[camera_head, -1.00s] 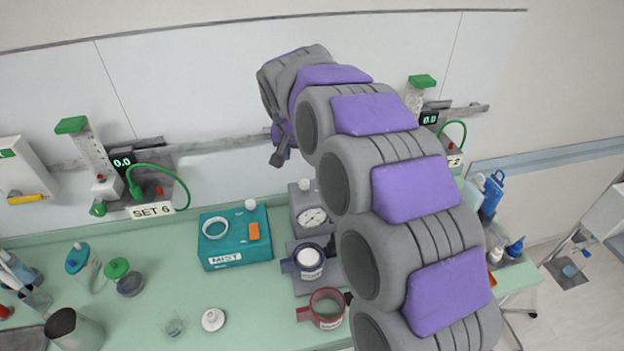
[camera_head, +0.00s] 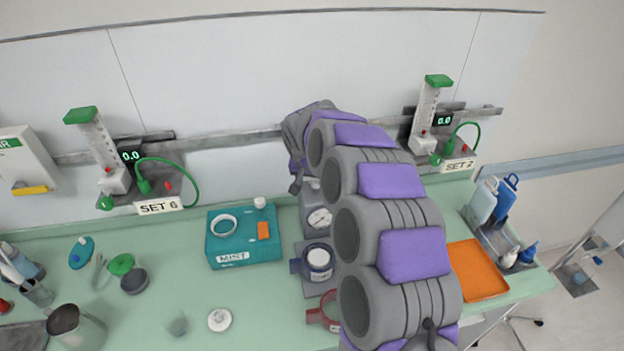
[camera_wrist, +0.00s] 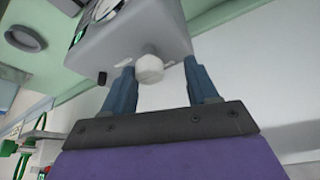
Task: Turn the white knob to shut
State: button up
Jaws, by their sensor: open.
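The white knob (camera_wrist: 149,68) shows in the wrist view, on the face of a grey box (camera_wrist: 150,35). My gripper (camera_wrist: 160,66) is open, with one blue-grey finger on each side of the knob; I cannot tell if either touches it. In the head view my gripper (camera_head: 296,185) points down at the back of the grey gauge box (camera_head: 318,203). The arm hides part of that box, and the knob is hard to make out there.
A teal MIST box (camera_head: 244,249) with its own white cap stands left of the gauge box. A blue-collared jar (camera_head: 317,259) and a red-handled cup (camera_head: 322,318) are in front. The SET 6 (camera_head: 140,178) and SET 2 (camera_head: 440,140) flow meters hang on the wall rail.

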jog(key=shift+d, duration=0.95)
jog(key=c, duration=0.3)
jog(key=shift+a, duration=0.5)
jog(key=c, duration=0.5)
jog(key=shift+c, duration=0.6)
jog(key=shift+d, duration=0.2)
jog(key=shift+c, duration=0.5)
